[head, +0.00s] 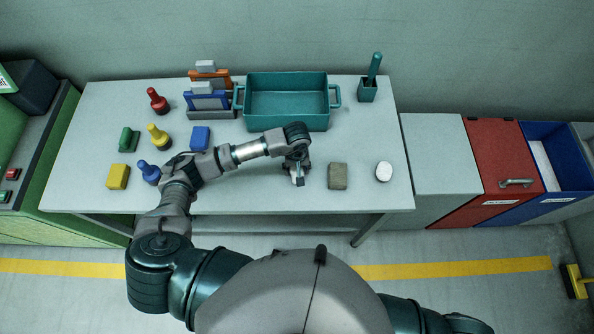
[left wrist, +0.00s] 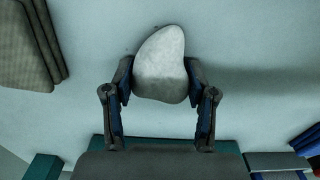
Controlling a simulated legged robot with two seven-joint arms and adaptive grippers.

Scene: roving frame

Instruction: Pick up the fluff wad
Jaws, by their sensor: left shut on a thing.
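The fluff wad (left wrist: 161,66) is a pale grey-white, rounded lump with a narrower top, seen in the left wrist view. My left gripper (left wrist: 160,88) is shut on it, with one finger against each side. In the head view my left gripper (head: 298,180) is over the front middle of the table, and it largely hides the wad. I cannot tell whether the wad touches the table. My right gripper is not in view.
A grey-brown block (head: 337,177) lies close right of my left gripper, with a white round thing (head: 384,171) farther right. A teal tray (head: 287,123) stands behind. Several stamp-like and block-shaped items, including a yellow block (head: 118,177), lie on the table's left (head: 75,190).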

